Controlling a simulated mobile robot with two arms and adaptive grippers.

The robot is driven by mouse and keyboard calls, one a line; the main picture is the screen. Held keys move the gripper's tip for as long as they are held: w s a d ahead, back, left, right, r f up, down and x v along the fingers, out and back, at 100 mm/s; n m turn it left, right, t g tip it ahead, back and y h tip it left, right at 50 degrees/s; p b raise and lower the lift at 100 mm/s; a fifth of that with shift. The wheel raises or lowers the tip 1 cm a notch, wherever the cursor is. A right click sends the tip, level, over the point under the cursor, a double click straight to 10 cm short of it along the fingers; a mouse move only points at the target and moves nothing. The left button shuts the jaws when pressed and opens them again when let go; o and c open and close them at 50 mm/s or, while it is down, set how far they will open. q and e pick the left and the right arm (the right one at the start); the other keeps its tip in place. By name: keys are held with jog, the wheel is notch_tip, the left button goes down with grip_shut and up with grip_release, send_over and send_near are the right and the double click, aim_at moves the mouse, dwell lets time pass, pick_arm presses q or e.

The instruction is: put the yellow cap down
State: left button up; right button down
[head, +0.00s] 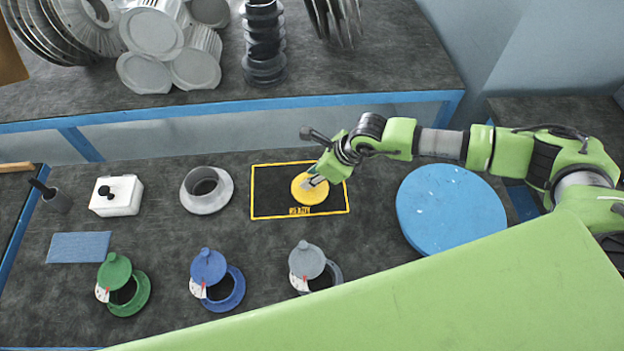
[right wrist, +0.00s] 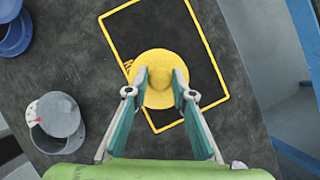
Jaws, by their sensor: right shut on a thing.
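The yellow cap (head: 309,189) is a round disc with a knob, over the black mat with a yellow outline (head: 271,205). It also shows in the right wrist view (right wrist: 160,92), inside the outline near one end. My right gripper (head: 317,181) is shut on the cap's knob, with one finger on each side in the right wrist view (right wrist: 159,91). I cannot tell whether the cap touches the mat. My left gripper is not in view.
A blue round disc (head: 450,212) lies right of the mat. A grey flanged ring (head: 206,190) stands to its left. Green (head: 123,284), blue (head: 217,281) and grey (head: 315,268) lidded ports line the front. A white box (head: 117,196) and blue cloth (head: 79,247) are at left.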

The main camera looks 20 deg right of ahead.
jog(key=shift+w+f, duration=0.2)
jog(key=shift+f, duration=0.05)
notch_tip(320, 180, down, 2)
jog(key=shift+f+p, duration=0.1)
jog(key=shift+p, duration=0.75)
jog(key=shift+f, duration=0.35)
jog(key=shift+f, duration=0.1)
jog(key=shift+f, duration=0.2)
jog(key=c, duration=1.7)
grip_release()
jog(key=shift+r, duration=0.1)
